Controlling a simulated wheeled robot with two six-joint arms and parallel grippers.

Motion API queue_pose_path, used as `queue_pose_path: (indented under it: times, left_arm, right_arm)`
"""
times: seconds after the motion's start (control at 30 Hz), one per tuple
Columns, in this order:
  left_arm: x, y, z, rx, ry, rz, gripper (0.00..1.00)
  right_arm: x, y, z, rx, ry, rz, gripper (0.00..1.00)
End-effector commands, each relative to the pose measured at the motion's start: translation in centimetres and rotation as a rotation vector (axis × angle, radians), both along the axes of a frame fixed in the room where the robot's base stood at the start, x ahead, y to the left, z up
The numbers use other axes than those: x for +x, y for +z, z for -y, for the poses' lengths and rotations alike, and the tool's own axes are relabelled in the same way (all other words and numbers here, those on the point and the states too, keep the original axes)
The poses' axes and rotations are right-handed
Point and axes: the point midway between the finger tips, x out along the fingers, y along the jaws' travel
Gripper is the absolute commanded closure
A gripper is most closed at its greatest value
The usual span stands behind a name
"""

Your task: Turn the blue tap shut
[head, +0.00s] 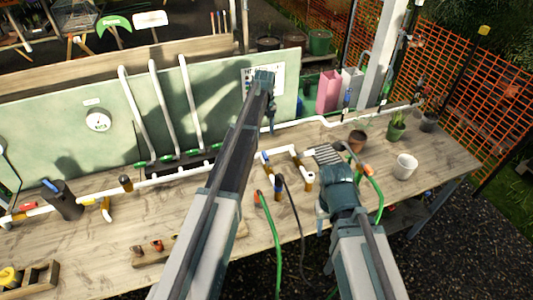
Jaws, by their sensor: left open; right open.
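Several small blue parts show, and I cannot tell for sure which is the blue tap. One upright blue piece (347,98) stands at the back by the white post, beyond both grippers. Another blue piece (265,157) sits on the white and brass pipework in mid-table. My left gripper (270,118) is raised in front of the green board, pointing down, open, with nothing seen in it. My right gripper (321,212) is low over the table, right of the pipework, open; its fingers are partly hidden.
A white pipe (310,122) runs along the back of the wooden table (440,150). Pots, including a white one (404,166), stand at the right. A green hose (273,235) and a black cable hang over the front edge. A black cylinder (62,199) stands at the left.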

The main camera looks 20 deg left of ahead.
Motion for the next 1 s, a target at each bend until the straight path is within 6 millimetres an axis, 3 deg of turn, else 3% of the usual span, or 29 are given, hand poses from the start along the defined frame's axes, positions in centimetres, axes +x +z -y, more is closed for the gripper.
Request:
queue_pose_path:
  times: [0.7, 1.0]
  left_arm:
    - [0.0, -10.1, 0.0, 0.0, -0.001, 0.0, 0.47]
    - [0.0, -12.6, 0.0, 0.0, -0.001, 0.0, 0.47]
  right_arm:
    - [0.0, -10.1, 0.0, -0.003, 0.013, 0.0, 0.5]
    - [0.0, -12.6, 0.0, -0.003, 0.012, 0.0, 0.5]
